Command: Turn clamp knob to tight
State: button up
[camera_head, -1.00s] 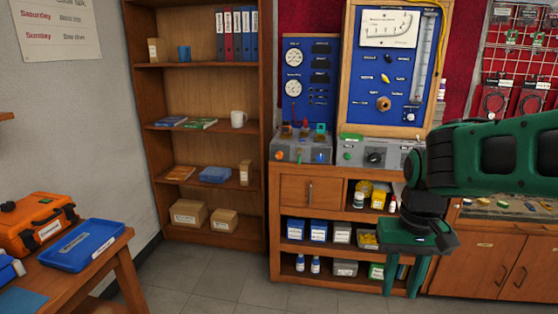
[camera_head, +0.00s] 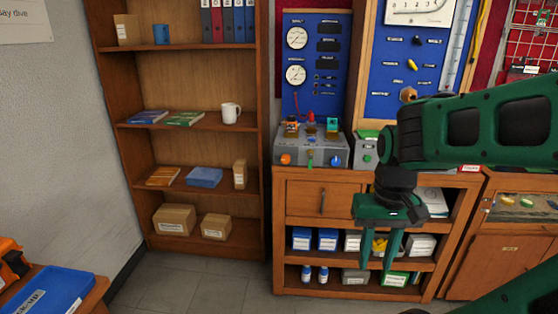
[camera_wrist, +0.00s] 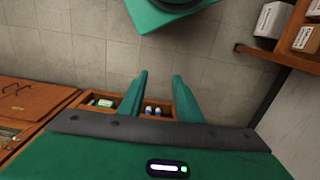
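My gripper (camera_head: 377,268) hangs fingers-down in front of the wooden bench, its two green fingers apart with nothing between them. It also shows open and empty in the wrist view (camera_wrist: 159,78). I cannot tell which knob is the clamp knob. A grey test box (camera_head: 318,150) on the bench has an orange knob (camera_head: 286,159), a blue knob (camera_head: 336,161) and small coloured fittings on top. A brass knob (camera_head: 408,94) on the blue panel (camera_head: 390,75) sits just above my arm. My gripper touches none of these.
The bench (camera_head: 300,208) has a drawer and shelves with boxes and bottles. A tall bookshelf (camera_head: 262,190) stands to its left. A side table with a blue tray (camera_head: 45,295) is at lower left. Grey floor (camera_head: 210,285) is clear in front.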

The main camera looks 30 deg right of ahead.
jog(key=shift+w+a, duration=0.1)
jog(key=shift+w, duration=0.25)
